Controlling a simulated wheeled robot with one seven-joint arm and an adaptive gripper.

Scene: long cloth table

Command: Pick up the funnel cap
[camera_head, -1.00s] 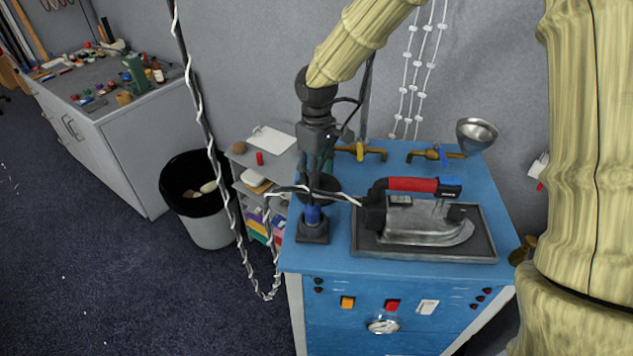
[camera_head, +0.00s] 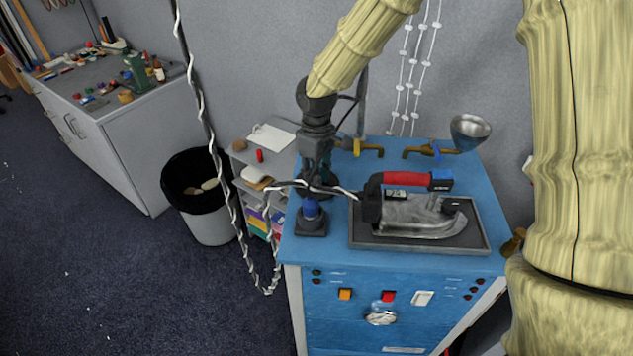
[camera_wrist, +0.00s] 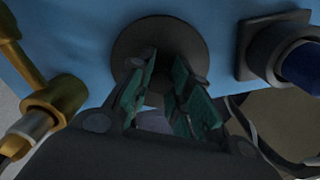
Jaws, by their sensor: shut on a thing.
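The funnel cap looks to be a dark round disc (camera_wrist: 140,40) lying on the blue worktop; its upper part between the fingers is hard to make out. My gripper (camera_wrist: 165,90) points down over it, with green-padded fingers on both sides, shut on it. In the head view my gripper (camera_head: 318,178) is at the left rear of the blue worktop, behind the blue knob, and mostly hides the disc. The metal funnel (camera_head: 470,128) stands at the worktop's back right.
An iron with a red handle (camera_head: 405,179) rests on a dark tray (camera_head: 365,238) right of my gripper. A blue knob on a black base (camera_head: 311,218) stands close in front. Brass valves (camera_head: 368,150) line the back. A cable crosses near my gripper.

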